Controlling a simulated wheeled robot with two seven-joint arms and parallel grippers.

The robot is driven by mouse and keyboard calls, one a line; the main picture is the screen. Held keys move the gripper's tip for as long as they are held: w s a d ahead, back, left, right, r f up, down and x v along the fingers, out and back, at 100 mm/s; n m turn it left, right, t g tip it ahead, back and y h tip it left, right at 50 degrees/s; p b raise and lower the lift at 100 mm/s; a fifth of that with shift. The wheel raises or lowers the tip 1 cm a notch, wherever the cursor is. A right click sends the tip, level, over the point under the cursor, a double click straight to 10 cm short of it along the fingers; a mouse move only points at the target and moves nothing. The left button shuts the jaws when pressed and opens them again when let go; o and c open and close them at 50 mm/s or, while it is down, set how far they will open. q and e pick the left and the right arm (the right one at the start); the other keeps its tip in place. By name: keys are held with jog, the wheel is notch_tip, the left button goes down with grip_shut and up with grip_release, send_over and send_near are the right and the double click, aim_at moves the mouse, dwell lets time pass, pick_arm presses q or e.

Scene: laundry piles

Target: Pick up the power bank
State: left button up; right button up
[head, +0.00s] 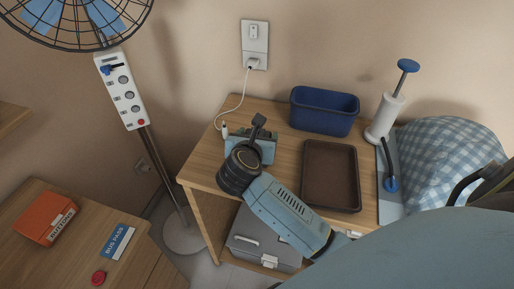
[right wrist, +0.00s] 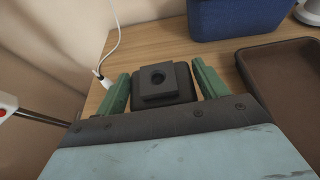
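My right gripper (head: 262,146) is over the left part of the wooden table, pointing down, and shows partly behind my dark wrist joint. In the right wrist view its two green fingers (right wrist: 163,88) stand wide apart, so it is open. A dark stepped block with a round hole (right wrist: 160,84) shows between the fingers; I cannot tell whether it is part of my gripper or a separate thing. No power bank can be clearly made out in either view; the gripper may hide it. My left gripper is not in view.
The wooden table (head: 284,110) holds a blue bin (head: 324,112), a brown tray (head: 331,176) and a white-and-blue pump (head: 388,112). A white cable (head: 243,92) runs from the wall socket to a plug left of my gripper. A fan (head: 122,90) stands at left.

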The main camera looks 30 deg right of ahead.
jog(key=c, duration=0.7)
jog(key=shift+c, duration=0.4)
jog(key=shift+r, duration=0.1)
